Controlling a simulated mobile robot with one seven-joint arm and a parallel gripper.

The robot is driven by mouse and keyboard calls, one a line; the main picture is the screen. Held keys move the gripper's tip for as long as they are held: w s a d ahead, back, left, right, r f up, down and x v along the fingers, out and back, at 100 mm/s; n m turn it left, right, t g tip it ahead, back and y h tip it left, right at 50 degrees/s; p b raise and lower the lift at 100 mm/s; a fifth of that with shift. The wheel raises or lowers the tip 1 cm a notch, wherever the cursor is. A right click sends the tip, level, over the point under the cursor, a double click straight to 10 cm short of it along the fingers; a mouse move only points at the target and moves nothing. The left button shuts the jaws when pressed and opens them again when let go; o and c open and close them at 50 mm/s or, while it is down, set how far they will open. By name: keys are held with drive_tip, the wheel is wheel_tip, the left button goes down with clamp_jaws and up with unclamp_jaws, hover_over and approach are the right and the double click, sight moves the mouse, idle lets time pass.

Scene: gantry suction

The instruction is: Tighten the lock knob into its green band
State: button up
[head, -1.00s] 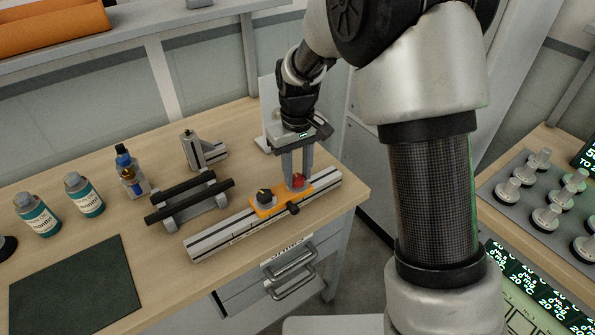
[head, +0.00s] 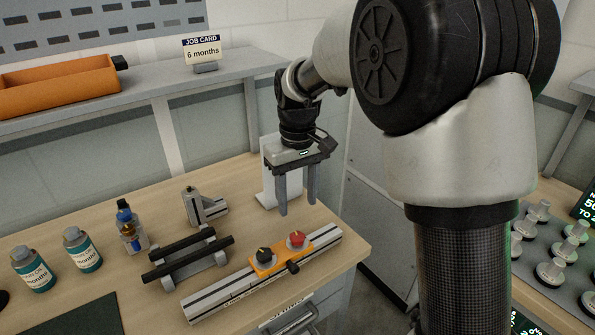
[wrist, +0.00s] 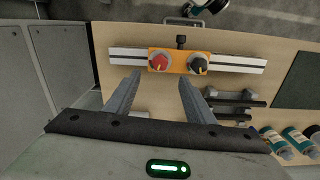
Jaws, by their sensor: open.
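An orange carriage (head: 281,260) sits on a pale slotted rail (head: 222,296). It carries a red knob (head: 297,239) on the right and a black knob (head: 263,254) on the left. A smaller black side knob (head: 293,267) sticks out of its front. The red knob (wrist: 159,62) and black knob (wrist: 198,64) also show in the wrist view, with light marks on top. I cannot tell a green band on either. My gripper (head: 298,208) is open and empty, above and behind the red knob, apart from it.
A black-barred stand (head: 188,254) and a grey bracket (head: 205,207) stand left of the rail. A white panel (head: 268,185) stands behind my gripper. The bench's right edge is close to the rail's end.

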wheel_tip(320, 180, up, 7)
hover_over(298, 235)
drive_tip(key=shift+r+p, duration=0.1)
drive_tip(key=shift+p, duration=0.2)
wheel_tip(298, 235, down, 18)
drive_tip(key=n+p, duration=0.2)
drive_tip(key=n, duration=0.1)
drive_tip(key=n+p, duration=0.2)
drive_tip(key=n, duration=0.1)
drive_tip(key=n+p, duration=0.2)
drive_tip(key=n, duration=0.1)
drive_tip(key=shift+r, duration=0.25)
